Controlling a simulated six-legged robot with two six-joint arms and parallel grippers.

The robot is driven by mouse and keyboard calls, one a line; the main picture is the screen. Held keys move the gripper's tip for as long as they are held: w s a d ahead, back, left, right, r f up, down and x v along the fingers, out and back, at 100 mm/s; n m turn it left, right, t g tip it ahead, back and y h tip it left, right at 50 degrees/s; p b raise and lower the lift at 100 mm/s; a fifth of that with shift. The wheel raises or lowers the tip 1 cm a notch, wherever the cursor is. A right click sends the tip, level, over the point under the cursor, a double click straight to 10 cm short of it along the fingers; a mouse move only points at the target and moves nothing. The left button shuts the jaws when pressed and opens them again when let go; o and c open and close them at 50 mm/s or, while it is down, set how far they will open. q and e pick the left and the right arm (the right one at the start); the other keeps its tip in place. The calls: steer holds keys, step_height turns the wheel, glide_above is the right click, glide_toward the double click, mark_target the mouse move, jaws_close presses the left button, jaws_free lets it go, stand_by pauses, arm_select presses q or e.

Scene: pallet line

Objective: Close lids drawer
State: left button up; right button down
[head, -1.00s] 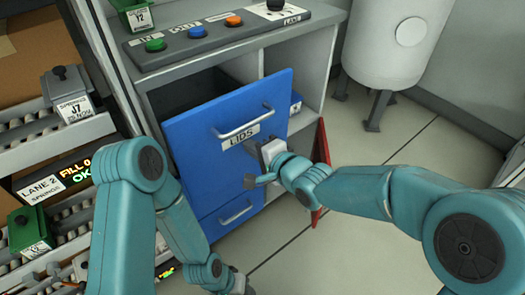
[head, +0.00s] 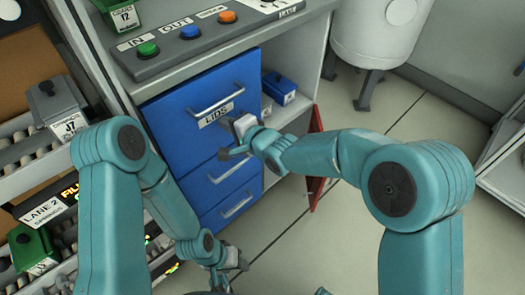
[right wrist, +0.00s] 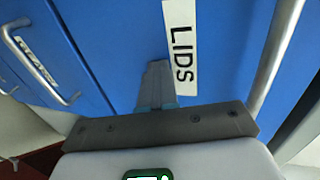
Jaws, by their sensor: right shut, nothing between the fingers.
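The lids drawer (head: 180,110) is the top blue drawer of the cabinet. Its front now sits against the cabinet, with no dark inside showing above it. It has a metal handle (head: 215,97) and a white LIDS label (right wrist: 180,45). My right gripper (head: 225,154) is shut and empty, at the drawer front just below the label. In the right wrist view its fingers (right wrist: 156,82) point at the blue face beside the label; I cannot tell whether they touch. My left gripper (head: 240,262) hangs low, apart from the cabinet, too small to read.
Another blue drawer (head: 232,198) with a handle is below. A shelf at right holds a blue bin (head: 279,88). A red panel (head: 316,160) stands at the cabinet's right side. A button panel (head: 190,42) is on top.

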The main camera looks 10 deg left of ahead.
steer(key=shift+a+r, duration=0.15)
stand_by(0.5)
